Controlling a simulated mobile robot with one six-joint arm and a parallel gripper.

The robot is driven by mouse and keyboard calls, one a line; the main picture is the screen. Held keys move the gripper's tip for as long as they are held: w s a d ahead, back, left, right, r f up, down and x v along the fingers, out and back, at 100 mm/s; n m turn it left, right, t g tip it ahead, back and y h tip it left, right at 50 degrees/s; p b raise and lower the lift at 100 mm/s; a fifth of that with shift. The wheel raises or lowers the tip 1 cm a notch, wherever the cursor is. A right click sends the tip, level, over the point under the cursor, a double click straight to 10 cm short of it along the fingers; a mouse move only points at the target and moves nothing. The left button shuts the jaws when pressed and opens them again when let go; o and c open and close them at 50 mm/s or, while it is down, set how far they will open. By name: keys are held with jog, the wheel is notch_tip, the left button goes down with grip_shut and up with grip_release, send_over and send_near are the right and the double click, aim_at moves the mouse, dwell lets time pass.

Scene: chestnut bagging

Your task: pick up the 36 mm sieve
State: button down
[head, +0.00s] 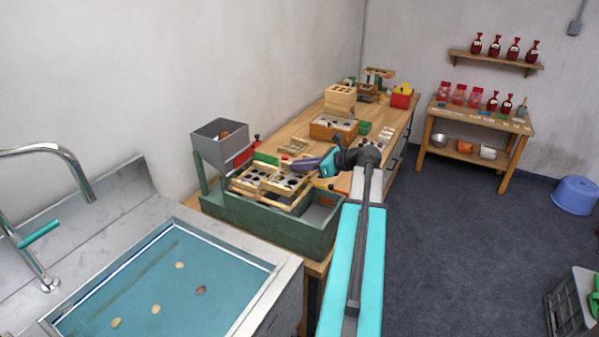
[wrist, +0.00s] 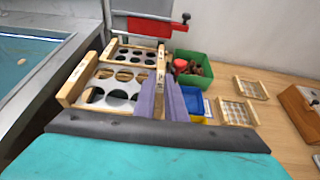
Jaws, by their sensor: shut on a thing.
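My gripper (wrist: 168,98), with purple fingers, is shut on the right wooden rail of the nearer sieve (wrist: 108,91), a pale plate with large round holes. Its size marking is too small to read. In the head view my gripper (head: 307,165) is at the upper right of this sieve (head: 286,181), over the green sorting stand (head: 285,234). A second sieve (wrist: 131,55) with a wooden frame lies just beyond it. I cannot tell whether the held sieve is clear of its support.
A grey hopper (head: 220,142) stands behind the sieves. A green bin (wrist: 194,78) and a blue bin (wrist: 188,104) are right of the held sieve. Small wooden grid frames (wrist: 236,111) lie on the bench. A water-filled sink (head: 165,285) is at the front left.

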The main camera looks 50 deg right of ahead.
jog(key=s+d+b, duration=0.1)
jog(key=s+d, duration=0.2)
jog(key=s, duration=0.4)
jog(key=s+d+r, duration=0.1)
jog(key=s+d, duration=0.2)
jog(key=s, duration=0.4)
jog(key=shift+s+d+r+b, duration=0.15)
jog(key=shift+s+d+b, duration=0.1)
jog(key=shift+b, duration=0.1)
